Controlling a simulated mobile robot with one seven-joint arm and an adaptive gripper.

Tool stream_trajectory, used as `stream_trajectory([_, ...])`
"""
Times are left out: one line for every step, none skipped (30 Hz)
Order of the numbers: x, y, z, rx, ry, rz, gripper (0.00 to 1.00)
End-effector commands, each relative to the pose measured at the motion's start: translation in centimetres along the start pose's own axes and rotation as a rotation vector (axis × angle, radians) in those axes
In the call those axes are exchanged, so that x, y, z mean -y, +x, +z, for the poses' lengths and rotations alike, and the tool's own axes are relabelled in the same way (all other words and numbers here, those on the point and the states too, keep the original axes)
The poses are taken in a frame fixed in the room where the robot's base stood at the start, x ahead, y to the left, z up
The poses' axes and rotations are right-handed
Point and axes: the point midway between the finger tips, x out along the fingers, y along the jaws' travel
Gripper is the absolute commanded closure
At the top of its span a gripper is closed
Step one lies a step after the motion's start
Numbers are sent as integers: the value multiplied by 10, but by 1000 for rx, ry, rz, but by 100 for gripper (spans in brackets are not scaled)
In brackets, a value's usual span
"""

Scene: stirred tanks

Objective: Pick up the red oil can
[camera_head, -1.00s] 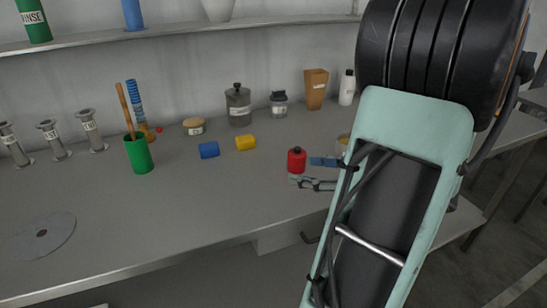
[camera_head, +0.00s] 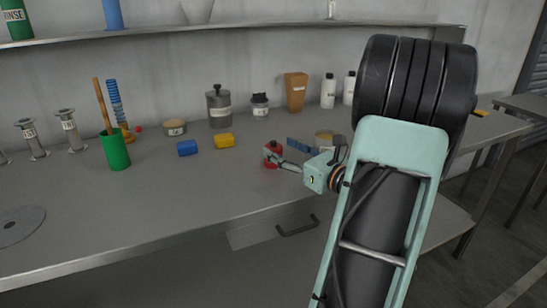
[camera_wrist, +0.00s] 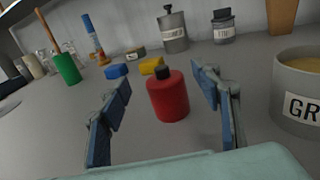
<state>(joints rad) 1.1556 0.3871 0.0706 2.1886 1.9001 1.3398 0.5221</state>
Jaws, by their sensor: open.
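The red oil can (camera_head: 272,161) stands upright on the grey bench, a short red cylinder with a black cap. In the head view my gripper (camera_head: 287,153) is at its right side and one finger covers part of it. In the wrist view the can (camera_wrist: 168,97) stands ahead of my gripper (camera_wrist: 165,90), close to or between the two blue-padded fingers. The fingers are spread apart with a visible gap on each side of the can, and nothing is held.
A grey pot marked GR (camera_wrist: 304,95) stands close to the right finger. Blue (camera_head: 187,148) and yellow (camera_head: 224,141) blocks lie left of the can. A green cup (camera_head: 115,151) is farther left. Bottles line the back. The front bench is clear.

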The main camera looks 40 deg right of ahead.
Motion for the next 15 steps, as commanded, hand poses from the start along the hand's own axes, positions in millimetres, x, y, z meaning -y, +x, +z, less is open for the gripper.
stream_trajectory([1,9,-1,2,-2,4,42])
stream_trajectory([1,14,-1,1,-1,5,42])
stream_trajectory([2,20,0,1,0,4,42])
stream_trajectory([2,24,0,1,0,3,42])
stream_trajectory([3,28,0,1,0,3,42])
stream_trajectory([2,32,0,0,1,3,42])
stream_trajectory([2,35,0,0,1,4,42])
stream_trajectory([2,36,0,0,1,3,42])
stream_trajectory([2,38,0,0,1,3,42])
stream_trajectory([2,39,0,0,1,2,42])
stream_trajectory([3,39,0,-1,1,1,42])
stream_trajectory([3,39,1,-1,1,1,42])
stream_trajectory([3,39,1,-1,1,1,42])
stream_trajectory([3,39,1,-1,1,1,42])
stream_trajectory([3,38,1,-1,1,1,42])
